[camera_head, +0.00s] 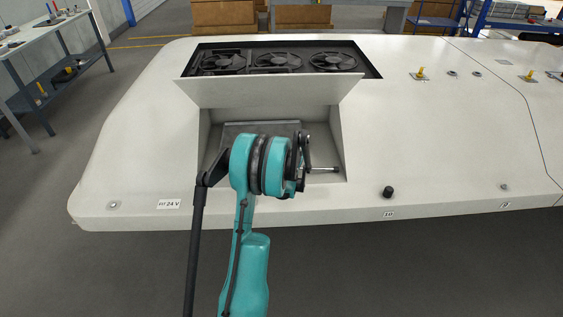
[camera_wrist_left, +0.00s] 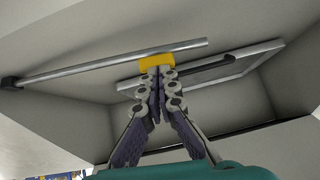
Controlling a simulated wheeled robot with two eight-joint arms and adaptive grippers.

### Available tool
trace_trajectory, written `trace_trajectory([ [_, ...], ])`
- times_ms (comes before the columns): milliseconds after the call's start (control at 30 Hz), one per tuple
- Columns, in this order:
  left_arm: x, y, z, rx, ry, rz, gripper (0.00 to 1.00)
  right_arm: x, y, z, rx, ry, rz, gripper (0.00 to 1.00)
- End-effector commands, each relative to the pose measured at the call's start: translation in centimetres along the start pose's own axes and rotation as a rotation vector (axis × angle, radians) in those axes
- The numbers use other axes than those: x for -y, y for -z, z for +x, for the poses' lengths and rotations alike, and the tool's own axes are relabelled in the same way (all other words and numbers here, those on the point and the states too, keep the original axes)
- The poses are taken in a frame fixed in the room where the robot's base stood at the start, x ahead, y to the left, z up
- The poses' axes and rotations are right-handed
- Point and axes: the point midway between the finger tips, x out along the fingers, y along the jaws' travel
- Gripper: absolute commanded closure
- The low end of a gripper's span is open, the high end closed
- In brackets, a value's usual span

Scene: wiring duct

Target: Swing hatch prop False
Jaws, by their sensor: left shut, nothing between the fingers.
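The white hatch lid (camera_head: 268,92) stands tilted up over a recess in the white housing. The prop, a grey metal rod (camera_wrist_left: 90,66), runs across the left wrist view from a black pivot at the left to a free end at the right. A short length of the rod (camera_head: 324,169) shows beside my wrist in the head view. My left gripper (camera_wrist_left: 156,80) is shut and empty, its fingertips just below a yellow block (camera_wrist_left: 157,61) by the rod. I cannot tell whether they touch it. My teal arm hides the fingers in the head view. My right gripper is not in view.
A grey panel with a dark handle (camera_wrist_left: 215,68) lies behind the rod. Several fans (camera_head: 278,61) sit in a dark opening behind the lid. A black knob (camera_head: 388,192) stands on the housing at right. A workbench (camera_head: 45,32) is at far left.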

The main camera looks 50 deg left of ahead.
Motion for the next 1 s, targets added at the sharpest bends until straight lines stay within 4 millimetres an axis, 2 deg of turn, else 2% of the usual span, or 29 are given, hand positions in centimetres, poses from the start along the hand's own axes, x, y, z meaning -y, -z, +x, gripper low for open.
trace_trajectory([
  [100,-0.2,-0.8,1.2,0.000,0.003,0.005,1.00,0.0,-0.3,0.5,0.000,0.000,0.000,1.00],
  [333,-0.2,-1.6,2.2,0.001,0.004,0.007,1.00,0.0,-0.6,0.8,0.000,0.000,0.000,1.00],
  [867,-0.1,-1.8,2.4,0.004,0.007,0.007,1.00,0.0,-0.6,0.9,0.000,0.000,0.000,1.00],
  [1000,-0.1,-1.1,1.8,0.002,0.007,0.007,1.00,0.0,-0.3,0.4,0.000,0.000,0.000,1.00],
])
